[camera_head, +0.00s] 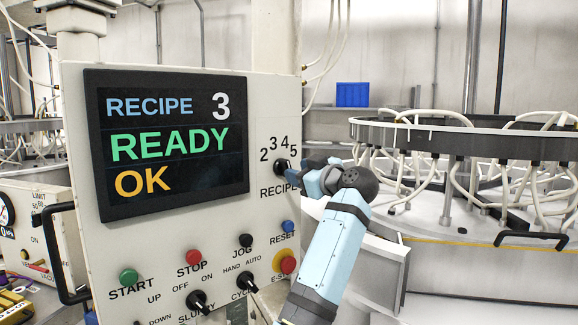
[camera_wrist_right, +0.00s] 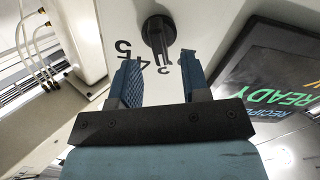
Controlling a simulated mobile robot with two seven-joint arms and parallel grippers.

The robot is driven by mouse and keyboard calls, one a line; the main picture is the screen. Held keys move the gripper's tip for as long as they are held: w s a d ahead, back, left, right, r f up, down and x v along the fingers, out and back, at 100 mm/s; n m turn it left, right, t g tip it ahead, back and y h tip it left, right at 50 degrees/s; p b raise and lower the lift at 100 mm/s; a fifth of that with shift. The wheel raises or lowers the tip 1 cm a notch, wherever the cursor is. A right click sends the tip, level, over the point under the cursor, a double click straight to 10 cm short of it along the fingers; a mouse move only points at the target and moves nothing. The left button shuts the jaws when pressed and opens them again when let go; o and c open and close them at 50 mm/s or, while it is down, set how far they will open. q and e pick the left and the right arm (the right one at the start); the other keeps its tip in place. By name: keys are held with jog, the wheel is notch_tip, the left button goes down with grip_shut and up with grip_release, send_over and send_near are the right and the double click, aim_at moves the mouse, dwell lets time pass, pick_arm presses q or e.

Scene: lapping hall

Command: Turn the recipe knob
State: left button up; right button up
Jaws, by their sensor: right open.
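The recipe knob (camera_head: 281,166) is a small black knob on the pale control panel (camera_head: 215,235), above the RECIPE label, with the numbers 2 to 5 around its top. It shows in the right wrist view (camera_wrist_right: 158,36) with its bar towards my gripper. My right gripper (camera_head: 308,165) is just right of the knob. In the wrist view its blue fingers (camera_wrist_right: 160,62) are apart and empty, with the knob just beyond the gap between their tips. I cannot tell whether they touch it. The screen (camera_head: 172,143) reads RECIPE 3, READY, OK. My left gripper is not in view.
Below the knob are a blue RESET button (camera_head: 288,227), a red emergency stop (camera_head: 287,264), a red STOP button (camera_head: 194,257), a green START button (camera_head: 128,277) and black selector knobs. A round machine with hoses (camera_head: 450,135) stands at the right.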

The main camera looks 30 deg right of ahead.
aim_at(280, 165)
jog(key=shift+w+a+p, duration=0.15)
jog(key=shift+w+p, duration=0.15)
jog(key=shift+w, duration=1.75)
grip_shut()
